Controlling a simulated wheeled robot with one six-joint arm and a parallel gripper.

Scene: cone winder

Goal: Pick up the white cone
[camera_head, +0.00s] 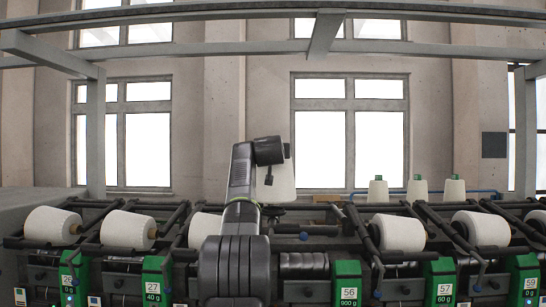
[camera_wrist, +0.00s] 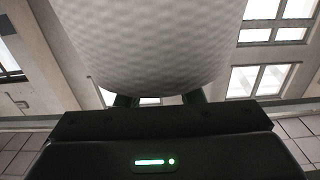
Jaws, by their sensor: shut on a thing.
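A white cone (camera_wrist: 150,45) fills the top middle of the wrist view, close in front of my gripper (camera_wrist: 160,99). The dark green fingers show only in part below and behind it, and my gripper is shut on it. In the head view the same white cone (camera_head: 277,182) is held up at the end of my raised arm, above the winder and in front of the window. My arm hides part of it, and the fingertips are hard to make out there.
Several white cones, such as this one (camera_head: 128,230), lie tilted along the winder row. Upright cones (camera_head: 418,190) stand at the back right. Green numbered unit boxes (camera_head: 347,284) line the front. A grey overhead beam (camera_head: 200,50) crosses above.

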